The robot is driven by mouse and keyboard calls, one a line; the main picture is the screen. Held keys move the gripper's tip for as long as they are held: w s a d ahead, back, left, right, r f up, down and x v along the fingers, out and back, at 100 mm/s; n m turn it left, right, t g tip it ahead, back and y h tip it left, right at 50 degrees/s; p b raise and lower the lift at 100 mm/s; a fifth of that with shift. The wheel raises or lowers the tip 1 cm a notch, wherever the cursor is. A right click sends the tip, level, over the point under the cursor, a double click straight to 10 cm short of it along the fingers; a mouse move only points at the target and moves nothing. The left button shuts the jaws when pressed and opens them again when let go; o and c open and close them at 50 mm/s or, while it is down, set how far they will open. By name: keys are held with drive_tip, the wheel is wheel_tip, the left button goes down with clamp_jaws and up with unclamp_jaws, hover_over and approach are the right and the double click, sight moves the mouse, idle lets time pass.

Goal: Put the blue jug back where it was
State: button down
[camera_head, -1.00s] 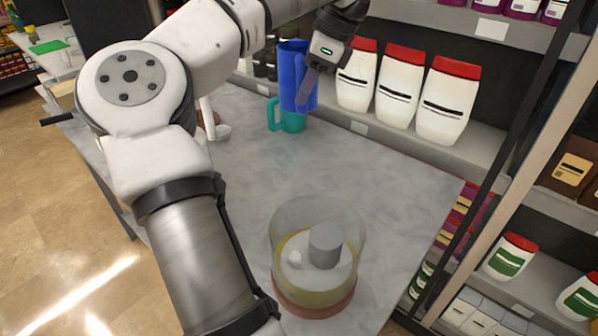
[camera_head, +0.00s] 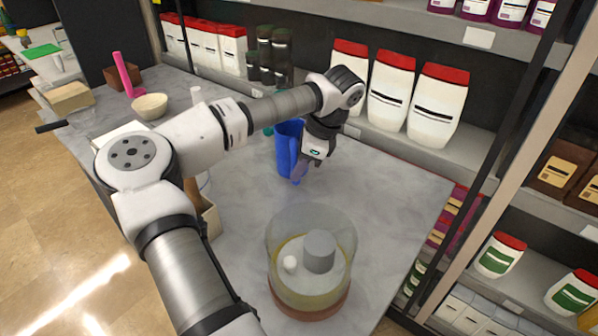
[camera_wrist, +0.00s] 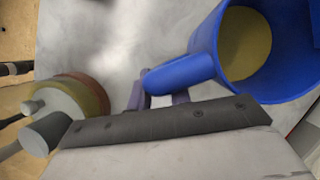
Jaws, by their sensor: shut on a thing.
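The blue jug (camera_head: 287,148) stands upright or nearly so over the grey table, in the middle of the head view. My gripper (camera_head: 300,172) is shut on its handle from the right side. In the wrist view the jug (camera_wrist: 205,40) is at the upper right, with a yellowish inside bottom showing. Its handle runs between the fingers of my gripper (camera_wrist: 165,98). I cannot tell whether the jug's base touches the table. A teal jug (camera_head: 268,130) is mostly hidden behind the blue jug.
A clear round vacuum chamber (camera_head: 312,262) with a grey cylinder stands at the table's front. White red-capped containers (camera_head: 390,90) line the shelf behind. A beige bowl (camera_head: 150,106) and a pink upright object (camera_head: 123,75) are at the left. Table (camera_head: 385,190) to the right is clear.

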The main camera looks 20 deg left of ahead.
drive_tip(key=shift+f, duration=1.3)
drive_tip(key=shift+f, duration=0.1)
drive_tip(key=c, duration=1.3)
unclamp_jaws()
drive_tip(key=b+v, duration=0.3)
drive_tip(key=v, duration=0.9)
drive_tip(key=shift+b, duration=0.4)
